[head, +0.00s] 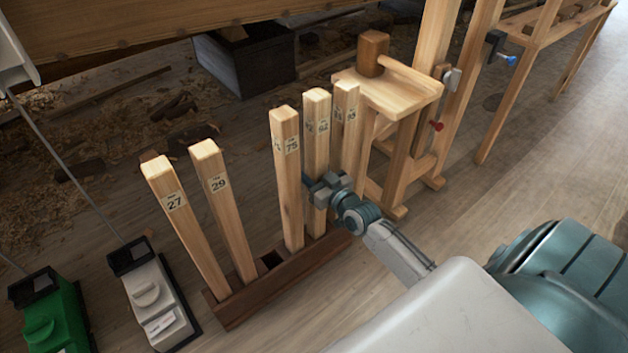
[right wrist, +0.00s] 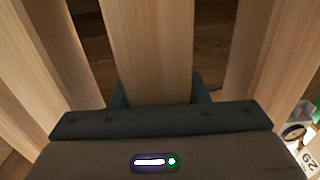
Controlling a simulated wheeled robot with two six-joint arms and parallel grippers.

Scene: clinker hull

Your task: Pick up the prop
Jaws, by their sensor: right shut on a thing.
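Several square wooden props stand upright in a dark wooden rack (head: 240,312). Prop 27 (head: 182,222) and prop 29 (head: 225,212) stand at the left. Prop 75 (head: 287,190), a middle prop (head: 317,150) whose number is hard to read, and a right-hand prop (head: 346,130) stand close together. My right gripper (head: 322,190) is shut on the middle prop below its label. In the right wrist view this prop (right wrist: 147,50) runs up between my fingers (right wrist: 160,92), with props on both sides. The prop's foot appears to be in the rack. My left gripper is not in view.
A wooden trestle (head: 405,95) with a mallet-like block (head: 372,55) stands close behind the right-hand prop. A white device (head: 155,300) and a green one (head: 52,315) sit on the floor at left. Open floor (head: 520,150) lies to the right.

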